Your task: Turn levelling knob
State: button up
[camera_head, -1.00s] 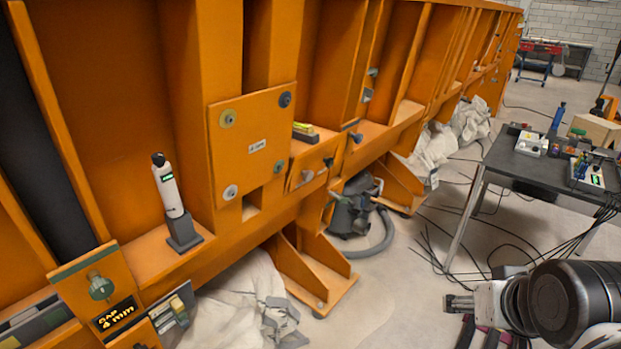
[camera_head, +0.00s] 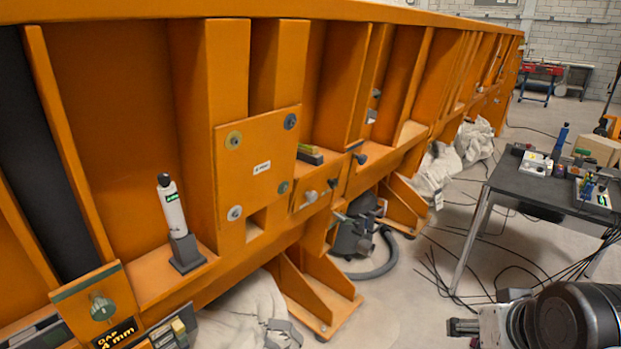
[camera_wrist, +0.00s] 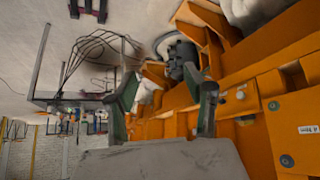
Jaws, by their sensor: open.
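A pale grey knob (camera_head: 311,197) sticks out of a small orange panel (camera_head: 318,176) on the side of the orange beam, under a yellow-green spirit level (camera_head: 309,154). I cannot be sure that it is the levelling knob. A green knob (camera_head: 102,308) sits above a display reading "GAP 4 mm" (camera_head: 115,333) at lower left. In the wrist view my gripper (camera_wrist: 166,95) is open, its two dark green fingers wide apart with nothing between them. A pale knob (camera_wrist: 240,94) shows right of the right finger, apart from it. In the head view the fingers are out of sight.
A white cylindrical device (camera_head: 172,211) stands on the beam ledge. A bolted plate (camera_head: 258,165) is left of the small panel. Orange feet (camera_head: 315,285), a vacuum-like machine (camera_head: 355,235) and grey sacks lie below. A black table (camera_head: 545,185) with cables stands right; floor between is partly clear.

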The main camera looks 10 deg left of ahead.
jog(key=w+a+n+y+b, duration=0.2)
jog(key=w+a+n+y, duration=0.15)
jog(key=w+a, duration=0.5)
jog(key=w+a+n+y+b, duration=0.1)
jog(key=w+a+n+y, duration=0.3)
jog(key=w, duration=0.8)
jog(key=n+t+y+b, duration=0.2)
jog(key=n+y+b, duration=0.15)
jog(key=y, duration=0.45)
send_near(314, 198)
jog(key=shift+n, duration=0.3)
jog(key=b+x, duration=0.2)
jog(key=x, duration=0.7)
jog(key=shift+r, duration=0.1)
jog(key=c, duration=1.2)
grip_shut()
